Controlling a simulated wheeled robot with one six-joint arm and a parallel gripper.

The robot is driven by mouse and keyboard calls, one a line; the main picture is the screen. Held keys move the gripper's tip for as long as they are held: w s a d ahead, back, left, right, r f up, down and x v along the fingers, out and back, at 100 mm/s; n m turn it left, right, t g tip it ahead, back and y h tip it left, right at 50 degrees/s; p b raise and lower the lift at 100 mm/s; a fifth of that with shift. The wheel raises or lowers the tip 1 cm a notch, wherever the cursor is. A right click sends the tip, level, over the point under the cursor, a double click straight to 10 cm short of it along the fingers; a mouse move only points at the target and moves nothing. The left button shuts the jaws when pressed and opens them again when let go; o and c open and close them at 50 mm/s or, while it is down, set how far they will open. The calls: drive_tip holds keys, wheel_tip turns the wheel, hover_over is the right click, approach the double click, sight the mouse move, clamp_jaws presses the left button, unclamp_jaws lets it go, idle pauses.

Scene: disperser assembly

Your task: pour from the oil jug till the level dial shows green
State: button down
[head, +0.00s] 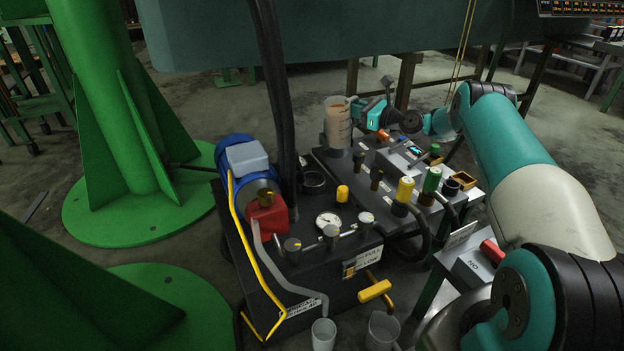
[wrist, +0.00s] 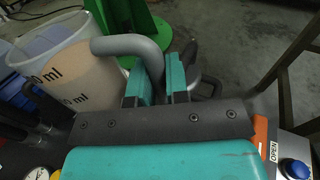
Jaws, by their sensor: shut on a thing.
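The oil jug (head: 338,125) is a translucent measuring jug with tan liquid inside. It looks upright in the head view, at the back of the black machine. The wrist view shows its ml marks and grey handle (wrist: 135,46). My gripper (head: 358,106) is at the jug's right side, its teal jaws (wrist: 160,86) shut on the handle. A round white-faced dial (head: 328,222) sits on the front tank; its reading is too small to tell. A FULL/LOW plate with a small indicator (head: 349,269) is on the tank's front. I see no stream from the jug.
A dark round opening (head: 313,181) is in the tank top, below and left of the jug. A blue motor (head: 240,160), black hoses (head: 276,90) and a red block (head: 267,216) stand left of it. Yellow and green capped posts (head: 404,190) stand right. A teal beam (head: 330,35) crosses behind.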

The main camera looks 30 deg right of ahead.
sight(351, 99)
drive_tip(key=shift+a+n, duration=0.15)
drive_tip(key=shift+n, duration=0.15)
drive_tip(key=r+p, duration=0.3)
drive_tip(key=shift+s+a+r+n, duration=0.1)
drive_tip(key=shift+a+n, duration=0.25)
drive_tip(key=shift+n, duration=0.05)
drive_tip(key=shift+a+r+n+g+p, duration=0.15)
drive_tip(key=shift+a+r+n+p, duration=0.1)
drive_tip(key=shift+r+p, duration=0.2)
drive_tip(key=shift+a+r+n+g+p, duration=0.15)
drive_tip(key=shift+r+n+p, duration=0.1)
drive_tip(key=shift+r+p, duration=0.15)
drive_tip(key=shift+s+a+f+n+h+b, duration=0.15)
drive_tip(key=shift+a+f+n+h+b, duration=0.15)
drive_tip(key=shift+a+f+n+b, duration=0.15)
drive_tip(key=shift+s+a+n, duration=0.1)
drive_tip(key=shift+a+n, duration=0.15)
drive_tip(key=shift+n, duration=0.8)
drive_tip(key=shift+s+a+f+b, duration=0.1)
drive_tip(key=shift+a+f+b, duration=0.15)
drive_tip(key=shift+f+b, duration=0.3)
drive_tip(key=shift+s+a+f+b, duration=0.1)
drive_tip(key=shift+a+f+b, duration=0.2)
drive_tip(key=shift+f, duration=0.4)
drive_tip(key=shift+s+a+f+b, duration=0.1)
drive_tip(key=shift+a+f+b, duration=0.15)
drive_tip(key=shift+f+b, duration=0.3)
drive_tip(key=shift+a+r+n+p, duration=0.2)
drive_tip(key=shift+r+n+p, duration=0.1)
drive_tip(key=shift+r+p, duration=0.15)
